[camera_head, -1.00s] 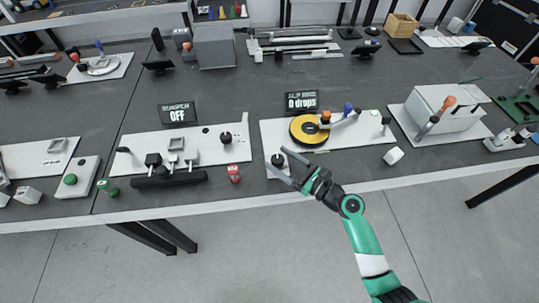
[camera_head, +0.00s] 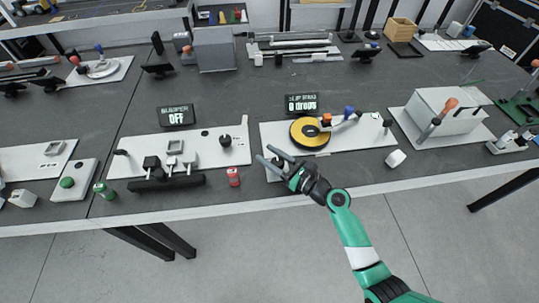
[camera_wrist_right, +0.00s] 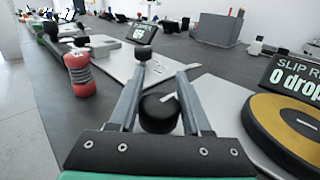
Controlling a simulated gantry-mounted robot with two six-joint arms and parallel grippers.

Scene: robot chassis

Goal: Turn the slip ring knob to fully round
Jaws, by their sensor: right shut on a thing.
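The slip ring station is a white board (camera_head: 338,146) with a yellow and black ring (camera_head: 309,133) and a sign reading "0 drops" (camera_head: 301,103). In the right wrist view the ring (camera_wrist_right: 290,128) is at the right. The black knob (camera_wrist_right: 159,114), with a white line on top, is between the fingers of my right gripper (camera_wrist_right: 161,76). The gripper is shut on it. The white line slants up to the right. In the head view my right gripper (camera_head: 268,155) is at the board's left front corner and mostly hides the knob. My left gripper is not in view.
A white block (camera_head: 395,158) lies to the right. The table's front edge runs just below my right gripper.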

